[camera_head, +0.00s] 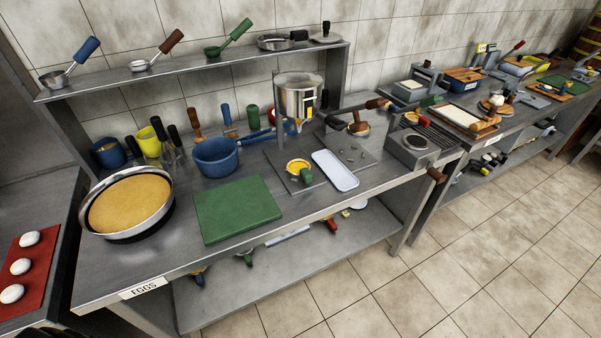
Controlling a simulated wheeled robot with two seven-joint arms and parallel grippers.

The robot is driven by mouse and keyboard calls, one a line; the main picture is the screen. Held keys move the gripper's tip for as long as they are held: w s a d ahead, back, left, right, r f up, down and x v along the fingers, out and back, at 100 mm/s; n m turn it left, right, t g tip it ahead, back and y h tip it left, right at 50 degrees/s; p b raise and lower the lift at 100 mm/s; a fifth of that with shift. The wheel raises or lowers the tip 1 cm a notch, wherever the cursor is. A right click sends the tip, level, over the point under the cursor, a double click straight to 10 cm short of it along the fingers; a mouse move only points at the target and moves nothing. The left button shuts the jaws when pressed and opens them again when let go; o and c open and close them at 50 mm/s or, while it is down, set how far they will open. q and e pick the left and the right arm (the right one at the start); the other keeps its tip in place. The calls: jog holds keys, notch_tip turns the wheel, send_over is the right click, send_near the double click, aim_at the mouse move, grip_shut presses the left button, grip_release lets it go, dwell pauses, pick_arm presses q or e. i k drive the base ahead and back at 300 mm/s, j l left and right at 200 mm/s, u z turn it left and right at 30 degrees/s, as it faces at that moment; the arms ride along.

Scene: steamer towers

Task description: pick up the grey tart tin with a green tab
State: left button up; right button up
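A small round tin (290,171) with a yellow filling and a green tab (307,175) at its right front sits on a dark grey plate (283,183) on the steel counter, right of the middle. Its wall is too small to read clearly, but it looks like the grey tart tin. A steel funnel-like pot (298,98) with a yellow mark stands above and behind it. Neither of my grippers is in view.
Beside the tin lie a white tray (335,171) and a green board (237,208). A blue pot (216,157) and a large pan (131,203) with a tan filling stand to the left. A hotplate (414,146) is to the right. Ladles and pans stand on the upper shelf (200,66).

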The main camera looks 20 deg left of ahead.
aim_at(298, 168)
jog(key=i+l, duration=0.1)
jog(key=l, duration=0.3)
jog(key=i+l+u, duration=0.1)
jog(key=l, duration=0.3)
jog(key=i+l, duration=0.1)
jog(key=l, duration=0.35)
jog(key=u, duration=0.05)
